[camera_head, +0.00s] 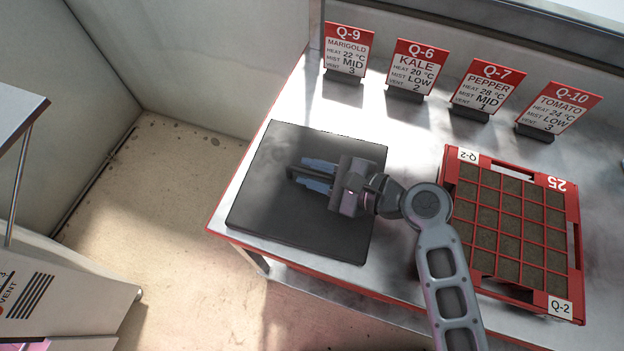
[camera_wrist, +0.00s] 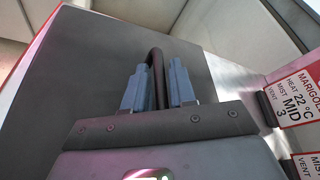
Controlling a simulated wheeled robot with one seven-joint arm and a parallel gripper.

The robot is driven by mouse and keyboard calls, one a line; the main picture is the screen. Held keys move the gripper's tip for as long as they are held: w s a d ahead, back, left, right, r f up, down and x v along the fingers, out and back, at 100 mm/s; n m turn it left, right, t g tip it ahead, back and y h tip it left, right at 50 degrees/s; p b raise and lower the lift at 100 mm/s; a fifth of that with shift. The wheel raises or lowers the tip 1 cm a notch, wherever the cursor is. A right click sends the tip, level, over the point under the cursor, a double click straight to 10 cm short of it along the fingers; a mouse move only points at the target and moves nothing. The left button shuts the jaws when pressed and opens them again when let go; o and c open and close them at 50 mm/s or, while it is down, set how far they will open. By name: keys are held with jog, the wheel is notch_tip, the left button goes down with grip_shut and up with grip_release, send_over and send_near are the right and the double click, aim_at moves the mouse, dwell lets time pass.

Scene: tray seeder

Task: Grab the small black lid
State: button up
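The black lid (camera_head: 270,215) is a flat, dark square plate at the left end of the table, and its dark surface (camera_wrist: 90,60) fills much of the wrist view. A thin black arched handle (camera_wrist: 156,56) stands up from it. My gripper (camera_head: 318,175) is over the lid, its blue fingers pointing left in the head view. In the wrist view my gripper (camera_wrist: 159,85) has one finger on each side of the handle, with little gap. I cannot tell whether both fingers touch it. My gripper hides part of the lid.
A red seed tray (camera_head: 450,165) marked Q-2 stands to the right, beside my arm. Several red and white sign cards, such as the Marigold card (camera_head: 347,55), line the back of the table. The table's red front edge (camera_head: 225,237) runs close to the lid.

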grip_shut()
dwell(0.4)
